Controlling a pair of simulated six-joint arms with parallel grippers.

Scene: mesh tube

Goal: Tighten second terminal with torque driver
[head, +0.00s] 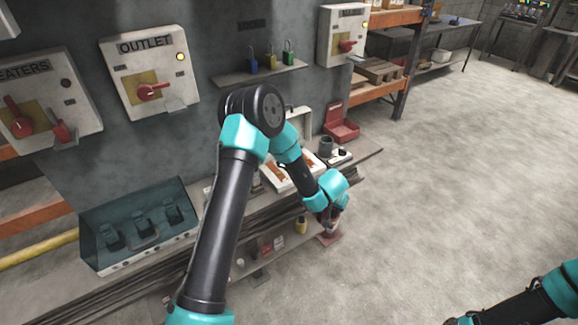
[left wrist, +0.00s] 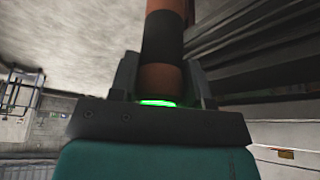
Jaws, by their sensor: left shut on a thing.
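My left gripper (head: 332,220) is low at the right end of the bench, seen small and partly hidden by my own arm. In the left wrist view my left gripper (left wrist: 163,85) is shut on an orange and black cylinder, which looks like the torque driver (left wrist: 163,40). A green light glows at the driver's end between the fingers. The driver's other end is out of frame. I cannot make out the terminals in either view. My right arm enters at the lower right of the head view; whether its jaws are open does not show.
Wall switch boxes include OUTLET (head: 150,70). The floor (head: 460,170) at right is clear.

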